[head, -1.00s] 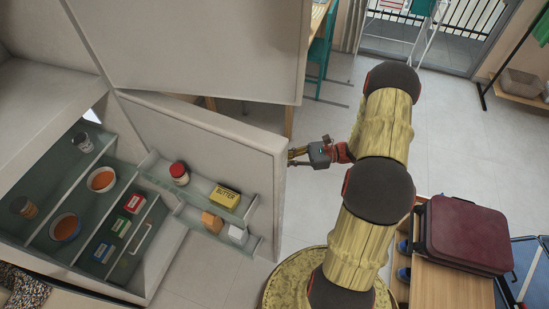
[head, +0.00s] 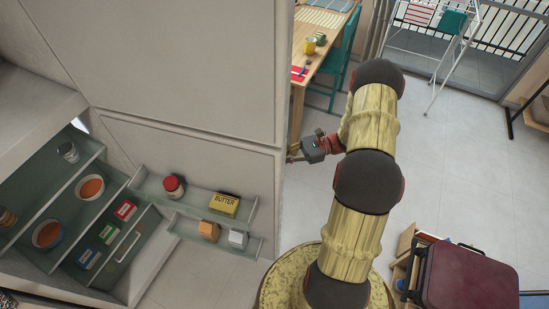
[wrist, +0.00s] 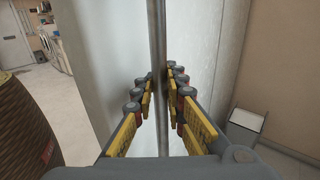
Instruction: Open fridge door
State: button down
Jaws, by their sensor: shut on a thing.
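The lower fridge door (head: 190,150) stands wide open, its inner face and door shelves showing. My gripper (head: 293,152) is at the door's right edge in the head view, its fingertips partly hidden behind the edge. In the wrist view my gripper (wrist: 160,98) is shut around a vertical grey metal bar handle (wrist: 157,45), with fingers on both sides of it. The pale outer door face (wrist: 110,50) lies behind the bar. The open fridge interior (head: 75,215) shows on the left in the head view.
The door shelves hold a red-lidded jar (head: 173,187), a butter box (head: 224,204) and small blocks. A large upper panel (head: 190,60) stands above the door. A dining table (head: 305,75) is behind. A maroon suitcase (head: 470,280) is at lower right. Floor (head: 440,170) right of my arm is clear.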

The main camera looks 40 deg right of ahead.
dwell(0.3)
jog(key=c, duration=1.9)
grip_release()
jog(key=shift+d, duration=0.1)
jog(key=shift+o, duration=0.3)
jog(key=v, duration=1.2)
jog(key=shift+w, duration=0.1)
